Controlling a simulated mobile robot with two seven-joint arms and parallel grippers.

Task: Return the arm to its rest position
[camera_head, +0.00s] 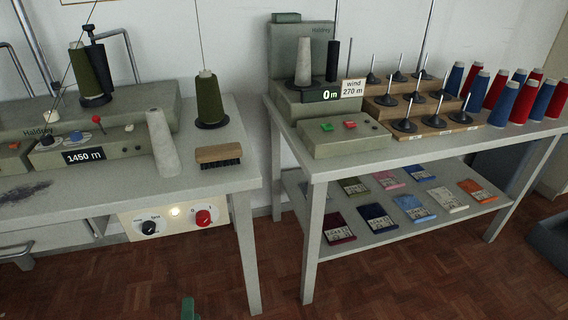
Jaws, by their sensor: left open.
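A small green piece of my left gripper (188,308) shows at the bottom edge, low in front of the left bench and over the floor. It is open, and I see nothing in it. Most of the gripper and its arm are cut off by the picture's edge. My right gripper is not in view.
The left bench (236,150) carries green thread cones (209,100), a pale cone (162,142) and a brush (219,155). The right table (316,165) holds a winder (345,137), spindles, red and blue cones, and packets below. The parquet floor (400,285) in front is clear.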

